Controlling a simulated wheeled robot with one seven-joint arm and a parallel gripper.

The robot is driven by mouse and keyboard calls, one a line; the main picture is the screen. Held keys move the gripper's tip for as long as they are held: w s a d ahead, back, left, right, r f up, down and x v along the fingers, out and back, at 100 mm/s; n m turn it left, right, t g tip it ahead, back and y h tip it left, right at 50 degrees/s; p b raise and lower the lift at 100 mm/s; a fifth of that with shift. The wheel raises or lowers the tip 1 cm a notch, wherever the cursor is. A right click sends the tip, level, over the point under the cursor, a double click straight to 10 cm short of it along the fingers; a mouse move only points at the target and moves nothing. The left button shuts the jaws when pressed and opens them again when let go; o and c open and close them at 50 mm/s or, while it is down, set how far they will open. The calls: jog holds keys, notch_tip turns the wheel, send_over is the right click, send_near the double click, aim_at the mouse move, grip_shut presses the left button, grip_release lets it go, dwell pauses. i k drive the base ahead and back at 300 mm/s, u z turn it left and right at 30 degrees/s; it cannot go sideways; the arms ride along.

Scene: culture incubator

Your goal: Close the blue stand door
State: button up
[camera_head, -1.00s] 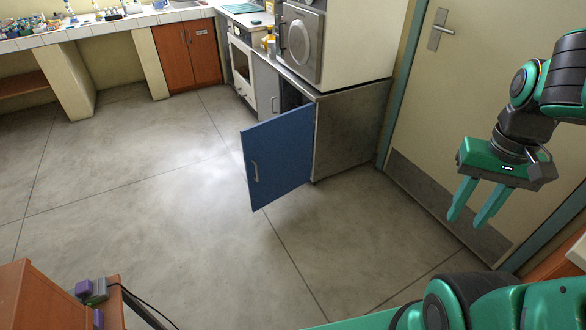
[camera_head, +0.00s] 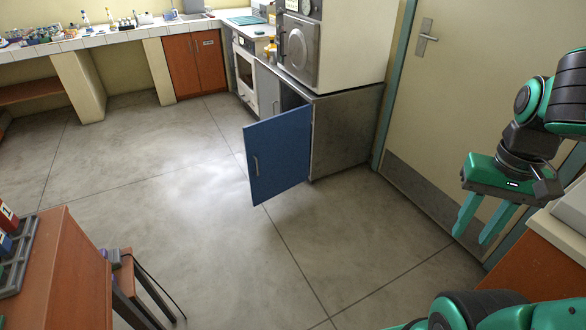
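The blue stand door (camera_head: 279,156) hangs wide open, swung out from the metal stand (camera_head: 345,130) under the incubator (camera_head: 335,45). Its vertical handle (camera_head: 255,166) is near the door's left, free edge. A narrow part of the stand's dark inside (camera_head: 291,98) shows above the door; the rest is hidden behind it. My gripper (camera_head: 472,226) is at the right side of the picture, in front of the cream room door. Its two teal fingers point down and are spread apart with nothing between them. It is well apart from the blue door.
The floor (camera_head: 190,235) in front of the blue door is clear. A wooden table (camera_head: 60,270) stands at lower left with a rack on it. A wooden cabinet (camera_head: 535,265) with a light top is at lower right. A cream room door (camera_head: 450,110) stands right of the stand.

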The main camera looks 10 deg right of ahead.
aim_at(277, 146)
jog(key=k, duration=0.35)
jog(key=u, duration=0.15)
jog(key=i, duration=0.9)
jog(key=z, duration=0.1)
jog(key=k, duration=0.6)
jog(key=z, duration=0.35)
jog(key=i, duration=1.65)
jog(key=u, duration=0.35)
